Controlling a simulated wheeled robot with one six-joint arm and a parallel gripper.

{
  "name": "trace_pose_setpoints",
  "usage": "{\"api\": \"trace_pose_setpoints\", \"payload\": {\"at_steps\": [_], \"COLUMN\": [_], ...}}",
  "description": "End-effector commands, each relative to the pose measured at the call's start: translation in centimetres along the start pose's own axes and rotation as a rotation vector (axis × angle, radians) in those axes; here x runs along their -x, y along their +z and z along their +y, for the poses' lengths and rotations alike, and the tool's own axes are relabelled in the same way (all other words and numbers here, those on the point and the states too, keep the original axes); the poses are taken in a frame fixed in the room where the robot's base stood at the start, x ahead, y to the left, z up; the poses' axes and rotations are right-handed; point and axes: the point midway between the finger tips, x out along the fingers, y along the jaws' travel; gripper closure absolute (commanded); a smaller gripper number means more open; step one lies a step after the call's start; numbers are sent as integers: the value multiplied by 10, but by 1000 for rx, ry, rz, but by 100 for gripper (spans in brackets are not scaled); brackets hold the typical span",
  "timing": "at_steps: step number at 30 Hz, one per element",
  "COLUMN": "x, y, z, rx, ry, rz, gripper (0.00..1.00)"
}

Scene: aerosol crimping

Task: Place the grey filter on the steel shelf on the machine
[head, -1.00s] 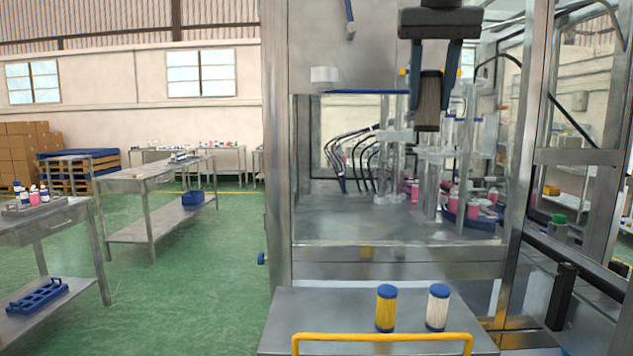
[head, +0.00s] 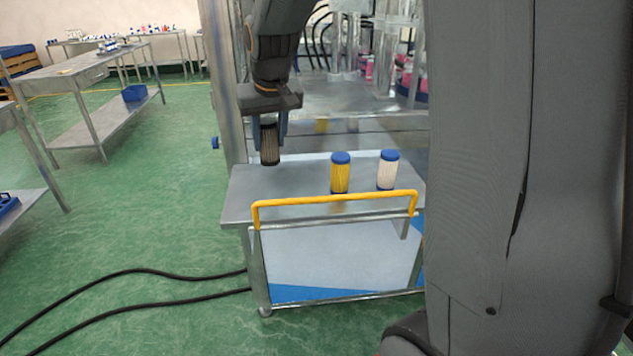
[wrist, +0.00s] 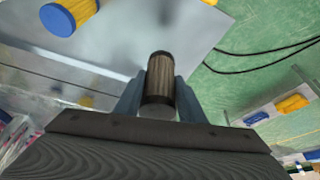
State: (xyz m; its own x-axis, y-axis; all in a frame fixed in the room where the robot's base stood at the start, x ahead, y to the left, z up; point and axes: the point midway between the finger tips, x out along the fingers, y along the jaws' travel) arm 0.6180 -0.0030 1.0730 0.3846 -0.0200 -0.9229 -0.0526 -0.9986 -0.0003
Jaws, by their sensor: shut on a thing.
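My gripper (head: 270,131) is shut on the grey filter (head: 269,146), a dark-capped cylinder with brownish-grey pleats, held roughly upright. In the wrist view the filter (wrist: 158,78) sits between the two fingers. It is at the back left of the steel shelf (head: 290,187), left of the other filters; I cannot tell whether its lower end touches the surface. The yellow filter (head: 340,176) and the white filter (head: 388,172), both blue-capped, stand upright on the shelf. The wrist view shows the shelf's bare surface (wrist: 125,22) and part of the yellow filter (wrist: 84,9).
A yellow handle bar (head: 335,199) runs along the shelf's front edge. The machine's steel post (head: 222,80) rises at its back left. The shelf's left part is bare. Black cables (head: 130,272) lie on the green floor. My arm hides the right side.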

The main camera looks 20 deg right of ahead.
Motion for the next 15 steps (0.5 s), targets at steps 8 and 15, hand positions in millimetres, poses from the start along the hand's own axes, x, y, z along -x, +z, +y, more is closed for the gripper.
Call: {"api": "trace_pose_setpoints", "payload": {"at_steps": [8,15], "x": [-44,-65], "y": [20,29], "z": [-1,0], "rx": [1,2], "ry": [0,0], "rz": [-6,-5], "gripper": [91,91]}}
